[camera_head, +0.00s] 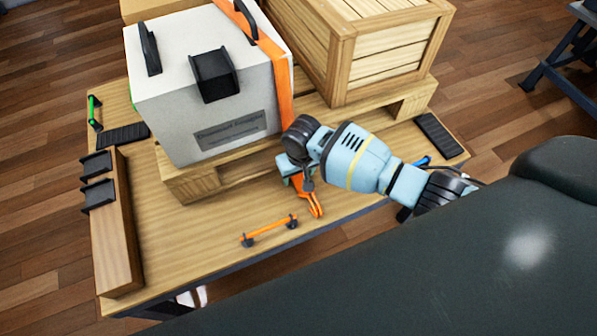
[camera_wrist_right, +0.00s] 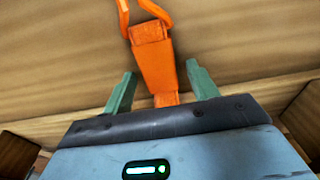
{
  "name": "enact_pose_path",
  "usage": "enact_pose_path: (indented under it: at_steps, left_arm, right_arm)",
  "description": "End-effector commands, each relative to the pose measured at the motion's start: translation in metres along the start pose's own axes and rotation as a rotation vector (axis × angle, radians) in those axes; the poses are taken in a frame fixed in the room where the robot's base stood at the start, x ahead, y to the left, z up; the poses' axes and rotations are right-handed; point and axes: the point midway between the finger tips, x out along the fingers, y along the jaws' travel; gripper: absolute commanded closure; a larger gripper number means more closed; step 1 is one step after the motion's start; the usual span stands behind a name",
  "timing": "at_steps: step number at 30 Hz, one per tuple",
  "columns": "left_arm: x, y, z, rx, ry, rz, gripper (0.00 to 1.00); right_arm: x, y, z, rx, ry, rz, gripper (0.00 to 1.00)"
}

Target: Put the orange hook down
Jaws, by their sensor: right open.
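The orange hook (camera_head: 314,200) is at the front of the wooden table, close to the pallet's front edge. In the right wrist view the hook (camera_wrist_right: 154,62) has a wide flat body with two prongs pointing away from my gripper. My right gripper (camera_head: 296,178) is open around the hook's near end. In the right wrist view one green finger stands on each side of it, with gaps. The gripper partly hides the hook in the head view. I cannot tell whether the hook rests fully on the wood. My left gripper is out of view.
An orange bar with dark feet (camera_head: 270,231) is on the table's front edge. A white box (camera_head: 185,103) with an orange strap (camera_head: 276,75) and a wooden crate (camera_head: 385,55) stand on the pallet (camera_head: 192,185). A wooden beam with black brackets (camera_head: 118,240) is at left.

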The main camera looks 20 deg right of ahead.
Motion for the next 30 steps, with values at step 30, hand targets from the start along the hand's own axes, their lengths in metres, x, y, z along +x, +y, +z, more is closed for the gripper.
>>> enact_pose_path:
  at_steps: [30]
  left_arm:
    - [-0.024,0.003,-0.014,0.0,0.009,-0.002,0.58]
  right_arm:
    - [-0.123,0.0,0.0,0.001,-0.001,0.0,0.41]
